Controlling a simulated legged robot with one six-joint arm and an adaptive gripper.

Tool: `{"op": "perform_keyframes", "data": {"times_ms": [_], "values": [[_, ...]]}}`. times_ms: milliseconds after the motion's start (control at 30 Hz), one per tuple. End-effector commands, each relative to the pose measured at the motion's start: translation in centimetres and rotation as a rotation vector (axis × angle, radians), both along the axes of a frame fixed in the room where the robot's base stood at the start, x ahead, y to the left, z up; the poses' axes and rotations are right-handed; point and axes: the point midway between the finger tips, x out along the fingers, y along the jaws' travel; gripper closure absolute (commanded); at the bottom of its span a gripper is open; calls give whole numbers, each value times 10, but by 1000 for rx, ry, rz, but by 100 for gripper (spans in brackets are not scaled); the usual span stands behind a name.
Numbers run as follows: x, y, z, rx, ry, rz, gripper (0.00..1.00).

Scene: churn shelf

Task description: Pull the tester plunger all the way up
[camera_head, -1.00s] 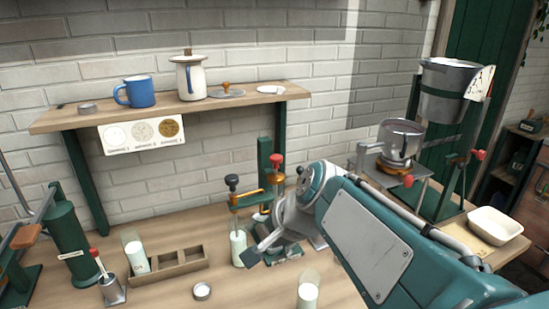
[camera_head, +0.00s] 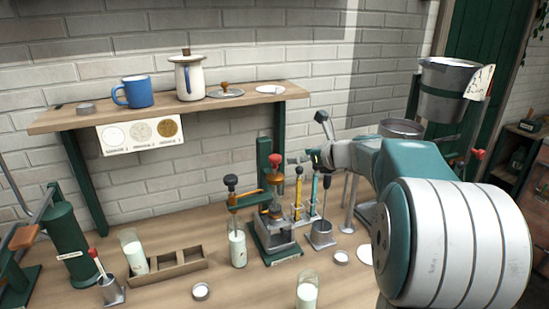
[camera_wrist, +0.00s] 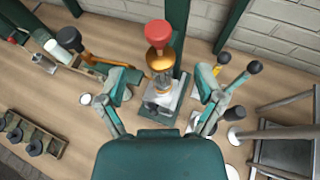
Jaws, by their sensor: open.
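The tester (camera_head: 275,215) stands on the bench with a green back post, a brass part and a grey base. Its plunger tops out in a red knob (camera_head: 276,160). In the wrist view the red knob (camera_wrist: 158,33) shows from above, over the brass body (camera_wrist: 161,68). My gripper (camera_head: 316,140) is right of the knob in the head view, apart from it. In the wrist view my gripper (camera_wrist: 162,84) has its fingers spread wide, with the tester beyond and between them and nothing held.
A dark-knobbed handle (camera_head: 231,181) on a brass arm stands left of the tester, above a milk bottle (camera_head: 238,247). Yellow and blue tubes (camera_head: 298,188) and a metal cup with a dark-knobbed stick (camera_head: 322,234) stand to the right. A wooden rack (camera_head: 180,264) is at left.

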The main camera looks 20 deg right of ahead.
Motion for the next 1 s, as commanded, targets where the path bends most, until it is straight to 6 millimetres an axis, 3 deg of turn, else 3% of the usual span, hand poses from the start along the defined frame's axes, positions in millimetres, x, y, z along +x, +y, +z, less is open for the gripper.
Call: {"op": "perform_keyframes", "data": {"times_ms": [500,933,1000], "values": [[74,33,-34,-4,2,6,14],[84,37,-38,-6,0,3,14],[84,37,-38,-6,0,3,45]]}}
